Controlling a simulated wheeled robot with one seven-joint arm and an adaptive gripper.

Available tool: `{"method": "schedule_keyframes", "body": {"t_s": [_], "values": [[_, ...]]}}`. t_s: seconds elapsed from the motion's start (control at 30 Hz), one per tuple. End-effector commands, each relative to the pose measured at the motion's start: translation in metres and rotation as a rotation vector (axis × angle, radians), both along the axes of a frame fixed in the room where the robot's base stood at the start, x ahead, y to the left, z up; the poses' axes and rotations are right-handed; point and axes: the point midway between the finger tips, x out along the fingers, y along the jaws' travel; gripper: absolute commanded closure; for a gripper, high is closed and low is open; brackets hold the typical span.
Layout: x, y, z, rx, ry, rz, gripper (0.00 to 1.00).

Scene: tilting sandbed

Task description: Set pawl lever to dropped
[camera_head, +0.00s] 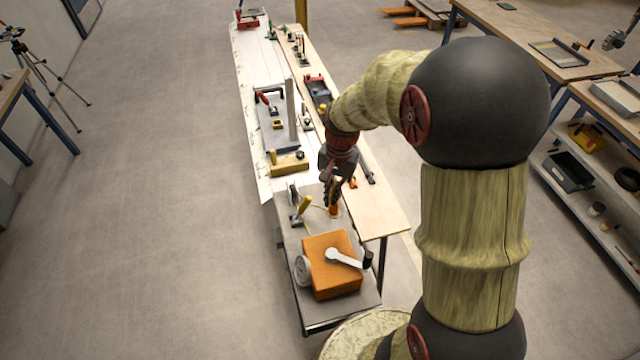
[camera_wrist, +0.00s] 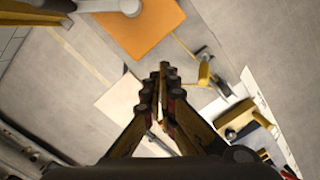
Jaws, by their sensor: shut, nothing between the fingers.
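A short lever with a yellow handle (camera_head: 304,204) stands on a small grey bracket on the grey bench end, behind the orange box; it looks like the pawl lever. It leans up to the right in the head view. In the wrist view the yellow lever (camera_wrist: 204,72) lies right of my fingertips, clear of them. My gripper (camera_head: 333,198) points down over the bench, right of the lever and apart from it. In the wrist view my gripper (camera_wrist: 163,78) has its fingers together, with nothing held. I cannot tell its height above the bench.
The orange box (camera_head: 331,265) carries a grey crank (camera_head: 345,258) with a black knob and a pale wheel (camera_head: 302,270) at its left side. A wooden block (camera_head: 289,164) and clamps stand farther along the bench. A pale board (camera_head: 385,215) runs along the right.

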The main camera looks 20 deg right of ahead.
Motion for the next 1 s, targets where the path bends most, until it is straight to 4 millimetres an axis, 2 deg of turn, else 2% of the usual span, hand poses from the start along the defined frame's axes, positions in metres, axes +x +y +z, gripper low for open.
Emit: {"method": "schedule_keyframes", "body": {"t_s": [0.17,0.3,0.53,1.0], "values": [[0.051,-0.009,-0.021,0.014,0.007,-0.335,1.00],[0.079,-0.012,-0.010,0.025,-0.036,-0.541,1.00],[0.084,-0.012,-0.009,0.033,-0.035,-0.707,1.00],[0.083,-0.011,-0.012,0.033,-0.032,-0.725,1.00]]}}
